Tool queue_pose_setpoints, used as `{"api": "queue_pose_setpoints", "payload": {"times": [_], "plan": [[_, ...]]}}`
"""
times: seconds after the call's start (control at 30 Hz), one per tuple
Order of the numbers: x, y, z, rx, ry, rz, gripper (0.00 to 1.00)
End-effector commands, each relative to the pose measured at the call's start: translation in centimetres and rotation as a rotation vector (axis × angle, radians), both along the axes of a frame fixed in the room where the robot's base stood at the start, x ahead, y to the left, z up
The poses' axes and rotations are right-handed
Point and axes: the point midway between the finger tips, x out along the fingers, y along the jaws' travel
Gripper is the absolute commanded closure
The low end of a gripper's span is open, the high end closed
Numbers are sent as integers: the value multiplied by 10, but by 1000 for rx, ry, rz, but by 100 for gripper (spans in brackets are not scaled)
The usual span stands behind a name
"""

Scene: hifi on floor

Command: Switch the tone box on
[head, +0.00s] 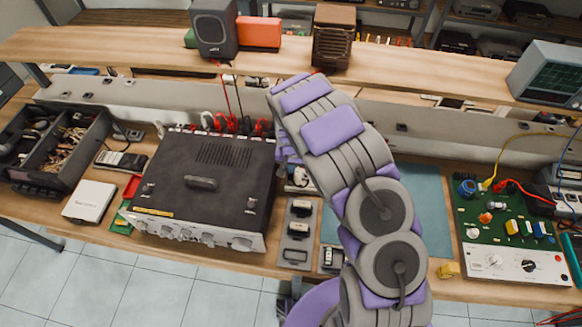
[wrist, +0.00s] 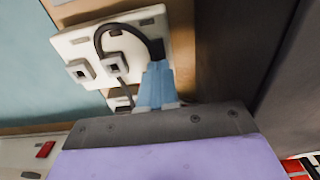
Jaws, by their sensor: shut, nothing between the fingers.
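No label I can read marks the tone box, so I cannot tell for certain which thing it is. In the wrist view a cream plate (wrist: 135,30) carries small square fittings (wrist: 114,63) and a dark curved cable. My gripper (wrist: 158,68) has its bluish fingers shut and empty, pointing at this plate, close to the cable. I cannot tell whether they touch. In the head view my arm hides the gripper. A small grey plate with dark fittings (head: 295,243) lies beside the black amplifier (head: 205,172), and a white fitting (head: 299,177) shows just behind it.
A teal mat (head: 432,205) lies right of my arm. A green circuit board (head: 490,220) with a knobbed white panel stands further right. A parts tray (head: 88,150) and a white box (head: 90,201) stand left. A raised shelf (head: 130,48) crosses behind. Room beside the amplifier is narrow.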

Motion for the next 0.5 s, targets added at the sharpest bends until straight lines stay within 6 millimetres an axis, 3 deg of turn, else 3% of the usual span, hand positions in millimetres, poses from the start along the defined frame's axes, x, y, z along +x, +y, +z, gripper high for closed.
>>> {"api": "queue_pose_setpoints", "payload": {"times": [0.5], "plan": [[-11,1,-6,-2,29,1,100]]}}
